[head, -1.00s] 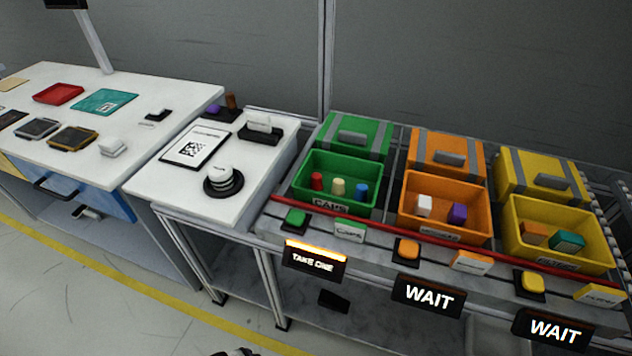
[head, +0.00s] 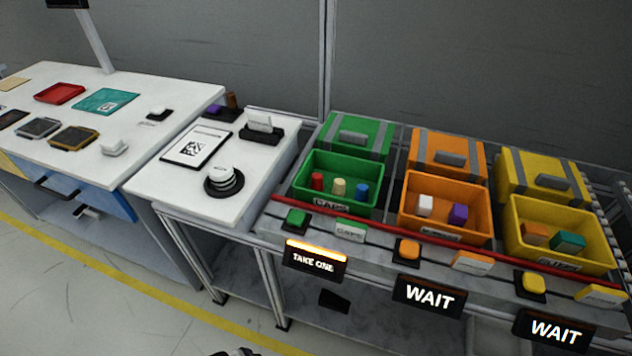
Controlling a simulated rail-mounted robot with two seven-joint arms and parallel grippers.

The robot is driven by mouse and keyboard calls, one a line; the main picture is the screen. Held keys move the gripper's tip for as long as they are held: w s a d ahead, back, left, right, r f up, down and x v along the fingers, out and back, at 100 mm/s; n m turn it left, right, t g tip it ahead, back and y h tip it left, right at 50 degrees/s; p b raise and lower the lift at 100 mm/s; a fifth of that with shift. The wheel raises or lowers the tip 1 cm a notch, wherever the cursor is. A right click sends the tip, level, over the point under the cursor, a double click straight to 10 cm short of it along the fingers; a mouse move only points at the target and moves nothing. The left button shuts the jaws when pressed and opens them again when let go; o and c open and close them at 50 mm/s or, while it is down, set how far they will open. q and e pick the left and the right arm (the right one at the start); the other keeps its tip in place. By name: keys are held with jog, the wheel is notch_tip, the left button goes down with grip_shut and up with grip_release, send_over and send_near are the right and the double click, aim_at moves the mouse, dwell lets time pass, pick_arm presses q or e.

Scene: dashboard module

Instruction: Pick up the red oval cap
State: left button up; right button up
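The red cap (head: 317,181) stands in the open green bin (head: 333,205), at its left side. A cream cap (head: 339,187) and a blue cap (head: 361,191) stand to its right in the same bin. The caps are small here, so I cannot make out an oval shape. A sign below the green bin (head: 315,260) is lit and reads "TAKE ONE". Neither of my grippers can be made out; only a small dark piece shows at the bottom edge.
An orange bin (head: 443,235) and a yellow bin (head: 557,262) stand to the right, with "WAIT" signs (head: 430,296) below. A red rail (head: 400,237) runs along the bins' front. A white table (head: 209,205) with a black-and-white knob (head: 223,180) stands left of the bins.

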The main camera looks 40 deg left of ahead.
pick_arm(q)
jog(key=shift+c, duration=0.2)
jog(key=c, duration=0.8)
jog(key=shift+r, duration=0.1)
